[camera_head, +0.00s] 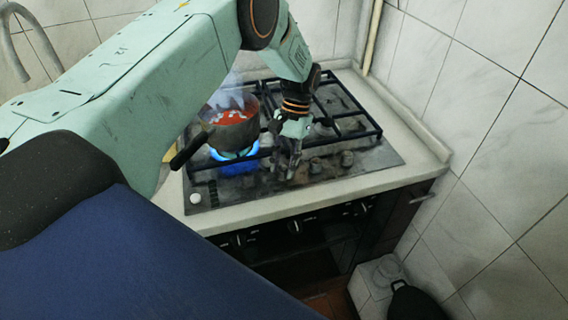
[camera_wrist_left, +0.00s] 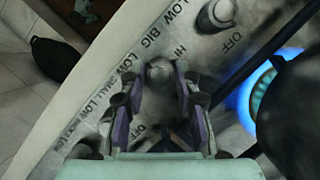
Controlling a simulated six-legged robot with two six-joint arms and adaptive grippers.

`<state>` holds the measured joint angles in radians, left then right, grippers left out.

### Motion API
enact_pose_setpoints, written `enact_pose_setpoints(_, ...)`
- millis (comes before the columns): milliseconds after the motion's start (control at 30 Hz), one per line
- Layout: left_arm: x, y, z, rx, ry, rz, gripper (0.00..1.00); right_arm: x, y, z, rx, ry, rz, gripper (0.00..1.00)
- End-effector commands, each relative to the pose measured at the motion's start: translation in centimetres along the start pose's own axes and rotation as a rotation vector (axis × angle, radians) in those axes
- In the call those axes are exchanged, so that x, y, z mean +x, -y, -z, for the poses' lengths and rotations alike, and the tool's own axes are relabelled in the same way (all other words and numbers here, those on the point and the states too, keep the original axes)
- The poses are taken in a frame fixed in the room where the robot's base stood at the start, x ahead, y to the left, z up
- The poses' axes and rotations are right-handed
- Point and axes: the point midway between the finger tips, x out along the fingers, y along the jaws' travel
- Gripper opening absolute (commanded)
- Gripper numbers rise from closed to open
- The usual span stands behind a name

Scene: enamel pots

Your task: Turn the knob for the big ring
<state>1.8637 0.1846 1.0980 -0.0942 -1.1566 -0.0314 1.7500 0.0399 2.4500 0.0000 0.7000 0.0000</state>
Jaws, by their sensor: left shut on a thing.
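My left gripper (camera_head: 289,170) reaches over the front strip of the stove. In the left wrist view, its two fingers (camera_wrist_left: 158,78) are shut on a round grey knob (camera_wrist_left: 158,71), one on each side. The words LOW, BIG and HI are printed near this knob. In the head view, the fingers mostly hide it. Another knob (camera_wrist_left: 221,13) with OFF beside it stands apart at the top of the wrist view. My right gripper is not in view.
A dark-handled pot (camera_head: 235,131) with steaming red food stands over a blue flame (camera_head: 233,167), left of my gripper. Black grates (camera_head: 360,133) cover the hob. A white knob (camera_head: 195,198) is at the front left. Tiled walls (camera_head: 465,85) close in the right side.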

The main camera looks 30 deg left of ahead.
Motion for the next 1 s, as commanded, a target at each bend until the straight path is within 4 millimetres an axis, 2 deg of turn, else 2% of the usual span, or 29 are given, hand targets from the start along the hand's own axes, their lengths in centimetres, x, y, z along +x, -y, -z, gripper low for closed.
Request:
enact_pose_setpoints(267,-0.4,0.0,0.2,0.0,-0.011,0.001,0.0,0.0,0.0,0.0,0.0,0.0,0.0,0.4)
enact_pose_setpoints(300,-0.4,0.0,0.2,0.0,-0.011,0.001,0.34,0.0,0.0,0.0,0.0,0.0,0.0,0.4)
enact_pose_setpoints(533,-0.2,0.0,0.1,0.001,-0.006,0.001,0.54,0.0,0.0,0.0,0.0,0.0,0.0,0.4)
enact_pose_setpoints(833,-0.2,0.0,0.1,0.001,-0.003,0.001,0.55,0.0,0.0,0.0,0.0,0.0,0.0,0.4)
enact_pose_setpoints(1000,-1.6,0.0,0.1,0.001,-0.006,0.001,0.55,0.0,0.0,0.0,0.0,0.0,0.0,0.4)
